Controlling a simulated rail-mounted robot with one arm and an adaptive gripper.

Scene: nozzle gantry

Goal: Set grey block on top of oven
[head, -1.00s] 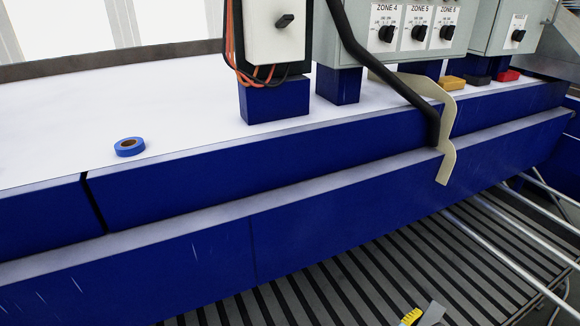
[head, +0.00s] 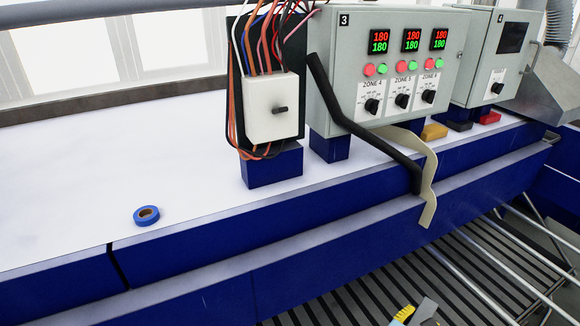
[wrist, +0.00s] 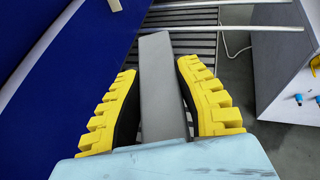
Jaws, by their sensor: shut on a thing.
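My gripper (wrist: 158,72) has yellow ridged fingers and is shut on the grey block (wrist: 161,85), a long plain bar held between them in the wrist view. In the head view the grey block (head: 426,311) shows at the bottom edge, beside a yellow finger of my gripper (head: 404,314); most of the gripper is cut off there. The oven (head: 200,285) is the long blue body with a flat white top (head: 80,190). The block is apart from the oven, over the slatted floor to its front right.
A blue tape roll (head: 146,216) lies on the white top at left. Control boxes (head: 385,75), a black bar (head: 350,115) and a cream strip (head: 430,185) stand or hang at right. Yellow, dark and red blocks (head: 434,132) sit behind. The top's left half is mostly clear.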

